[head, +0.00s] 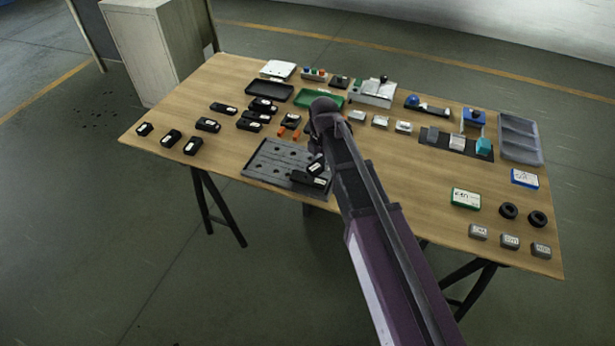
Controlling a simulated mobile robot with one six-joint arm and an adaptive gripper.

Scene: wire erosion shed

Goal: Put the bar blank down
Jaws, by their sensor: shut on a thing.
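My arm reaches over the table from the lower right, and my gripper (317,159) is above the right part of a dark grey plate with holes (262,166). The gripper is mostly hidden by my own arm. It is shut on a small black bar blank with a white label (316,168), which looks tilted. Another black labelled piece (308,180) is just below it in the picture, at the plate's right front. I cannot tell whether the held blank touches that piece or the plate. Several similar black labelled pieces (208,125) lie to the left and behind.
A black tray (269,92) and a green tray (334,101) lie behind the plate. Orange-handled tools (289,131) lie close behind it. Grey blocks (510,242), black rings (508,211) and a grey compartment tray (520,139) occupy the right. Bare wood shows left of the plate.

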